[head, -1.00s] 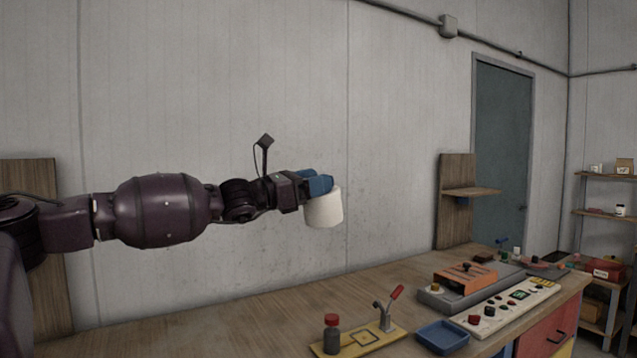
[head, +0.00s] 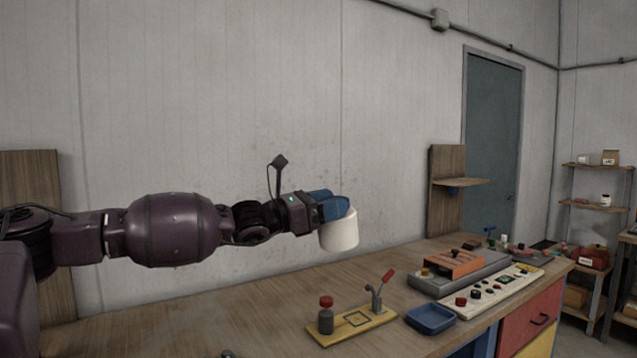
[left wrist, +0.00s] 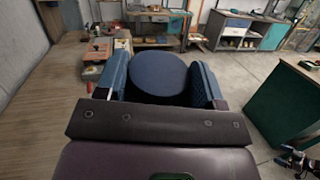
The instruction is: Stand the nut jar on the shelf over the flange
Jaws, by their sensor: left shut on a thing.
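The nut jar is a white cylinder (head: 339,234) in the head view. Its round dark blue top (left wrist: 158,75) shows between the fingers in the left wrist view. My left gripper (head: 335,207) is shut on the jar near its top and holds it in the air above the workbench, slightly tilted. The small wooden shelf (head: 462,182) juts from an upright board at the back of the bench, to the right of the jar and apart from it. A small blue part (head: 453,190) shows under this shelf; I cannot tell whether it is the flange.
On the bench (head: 250,325) stand a yellow plate (head: 352,326) with a red-capped bottle (head: 326,315) and red-handled lever, a blue tray (head: 432,319), and a control panel (head: 490,292). Open air lies between jar and shelf. Another shelf rack (head: 595,207) stands far right.

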